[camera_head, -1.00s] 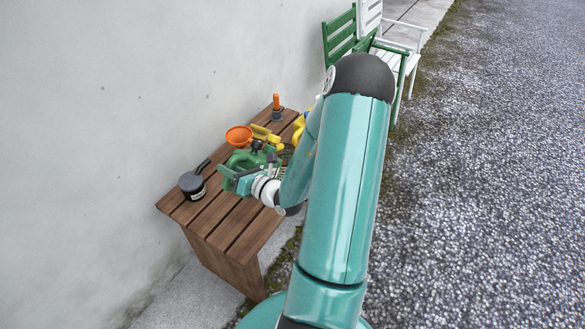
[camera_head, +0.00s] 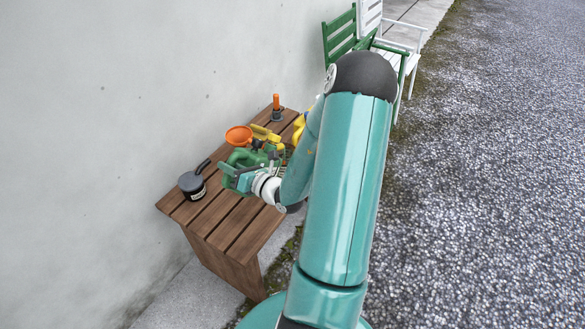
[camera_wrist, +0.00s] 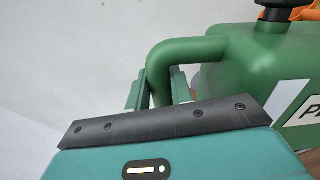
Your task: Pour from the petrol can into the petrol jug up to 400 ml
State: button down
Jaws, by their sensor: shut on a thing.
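The green petrol can (camera_head: 241,157) is over the wooden table, partly hidden by my gripper. My gripper (camera_head: 236,178) is shut on the can's handle. In the wrist view the green can (camera_wrist: 245,65) fills the right side, with a white label cut off by the frame edge and a dark cap on top. Its handle (camera_wrist: 190,48) passes between my gripper's fingers (camera_wrist: 160,90). I cannot tell if the can touches the table. A dark grey pot-like vessel (camera_head: 192,186) with a handle and a pale label stands at the table's left; I cannot tell whether it is the petrol jug.
The wooden table (camera_head: 222,232) stands against a pale wall (camera_head: 110,120). An orange funnel (camera_head: 238,136), a yellow object (camera_head: 264,134) and an orange-topped item (camera_head: 276,106) are behind the can. Another yellow object (camera_head: 299,122) is partly behind my arm. Chairs (camera_head: 341,38) stand farther back.

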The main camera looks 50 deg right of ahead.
jog(key=shift+d+r+m, duration=0.3)
jog(key=shift+r+m, duration=0.15)
jog(key=shift+r, duration=0.15)
jog(key=shift+d+r+m, duration=0.3)
jog(key=shift+r+m, duration=0.15)
jog(key=shift+r, duration=0.1)
dwell(6.8)
